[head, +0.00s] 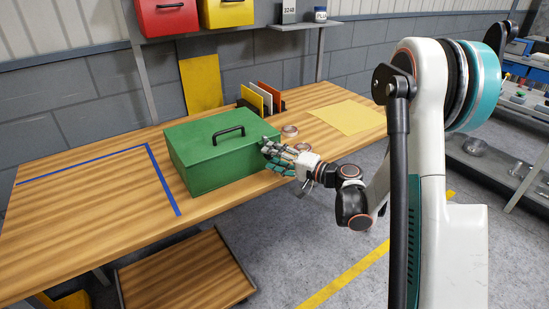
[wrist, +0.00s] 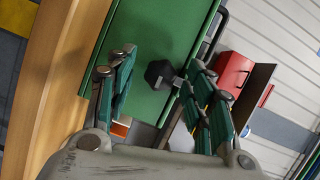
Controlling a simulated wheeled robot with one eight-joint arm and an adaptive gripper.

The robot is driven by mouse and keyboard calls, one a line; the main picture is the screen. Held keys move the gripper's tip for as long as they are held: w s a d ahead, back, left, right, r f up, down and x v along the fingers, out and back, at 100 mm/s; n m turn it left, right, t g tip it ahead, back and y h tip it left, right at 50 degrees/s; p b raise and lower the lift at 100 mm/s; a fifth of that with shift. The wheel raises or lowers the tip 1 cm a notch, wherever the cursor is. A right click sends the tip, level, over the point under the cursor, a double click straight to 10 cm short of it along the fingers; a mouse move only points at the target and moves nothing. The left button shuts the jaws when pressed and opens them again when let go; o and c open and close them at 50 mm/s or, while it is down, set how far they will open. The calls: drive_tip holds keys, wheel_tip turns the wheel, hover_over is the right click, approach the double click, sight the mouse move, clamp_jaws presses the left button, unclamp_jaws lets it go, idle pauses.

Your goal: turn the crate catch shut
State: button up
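The crate is a green metal box (head: 215,155) with a black lid handle, closed, on the wooden bench in the head view. My gripper (head: 270,150) is at its right end, and its fingers hide the catch there. In the wrist view the crate's green side (wrist: 165,30) fills the upper middle. The catch shows as a dark knob with a short grey arm (wrist: 160,73) against that side. My gripper (wrist: 161,64) is open, with one finger on each side of the catch. The knob is apart from the left finger; I cannot tell whether the arm touches the right finger.
Upright coloured boards (head: 262,97) and tape rolls (head: 289,131) stand behind the crate. A yellow sheet (head: 347,117) lies to the right. Blue tape (head: 163,180) marks the clear left bench top. Red (head: 167,15) and yellow (head: 226,10) bins sit on the shelf above.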

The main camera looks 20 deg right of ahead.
drive_tip(key=f+v, duration=0.1)
drive_tip(key=v, duration=1.1)
drive_tip(key=shift+r, duration=0.45)
